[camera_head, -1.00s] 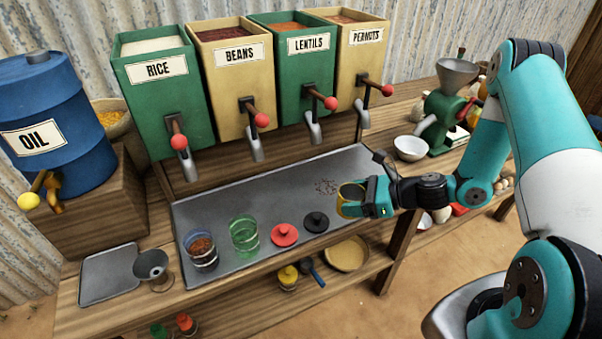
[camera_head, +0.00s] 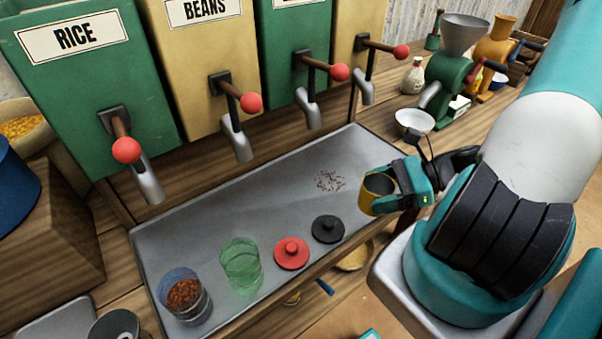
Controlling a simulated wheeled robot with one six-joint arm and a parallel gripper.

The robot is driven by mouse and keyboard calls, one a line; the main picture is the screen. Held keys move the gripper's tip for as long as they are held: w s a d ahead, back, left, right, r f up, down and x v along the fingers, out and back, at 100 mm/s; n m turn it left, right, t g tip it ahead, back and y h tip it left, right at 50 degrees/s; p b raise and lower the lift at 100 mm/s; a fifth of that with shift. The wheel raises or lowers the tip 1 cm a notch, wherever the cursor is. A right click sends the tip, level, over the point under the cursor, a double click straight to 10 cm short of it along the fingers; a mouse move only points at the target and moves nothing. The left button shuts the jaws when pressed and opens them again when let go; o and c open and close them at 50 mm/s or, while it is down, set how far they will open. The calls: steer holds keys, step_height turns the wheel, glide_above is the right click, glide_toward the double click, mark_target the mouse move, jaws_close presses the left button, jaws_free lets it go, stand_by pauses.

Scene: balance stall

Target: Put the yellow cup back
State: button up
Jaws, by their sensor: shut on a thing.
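My gripper (camera_head: 392,193) is shut on the yellow cup (camera_head: 374,194) at the right front edge of the metal tray (camera_head: 290,185). The cup is see-through yellow, and part of it is hidden by the jaws. It appears held above or just beside the tray edge; I cannot tell its exact height. A clear green cup (camera_head: 241,266) and a clear blue cup (camera_head: 180,291) with reddish-brown contents stand on the tray at the front left.
A red lid (camera_head: 291,253) and a black lid (camera_head: 327,229) lie on the tray, with spilled grains (camera_head: 330,181) behind them. Dispensers with red-knobbed levers (camera_head: 238,94) overhang the back. A white bowl (camera_head: 414,122) and a green grinder (camera_head: 448,90) stand at the right.

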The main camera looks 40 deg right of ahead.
steer(key=w+p, duration=0.1)
steer(key=w, duration=0.5)
steer(key=w+f, duration=0.1)
steer(key=w, duration=0.6)
steer(key=w+f+p, duration=0.1)
steer(key=w, duration=0.5)
steer(key=shift+w+a+f+p, duration=0.15)
steer(key=shift+w+a+p, duration=0.05)
steer(key=shift+a+p, duration=0.1)
step_height(320, 180, down, 4)
steer(key=shift+r+p, duration=0.15)
steer(key=shift+p, duration=0.15)
steer(key=shift+w+f, duration=0.2)
steer(key=shift+f, duration=0.25)
steer(key=o, duration=1)
steer(key=shift+f, duration=0.1)
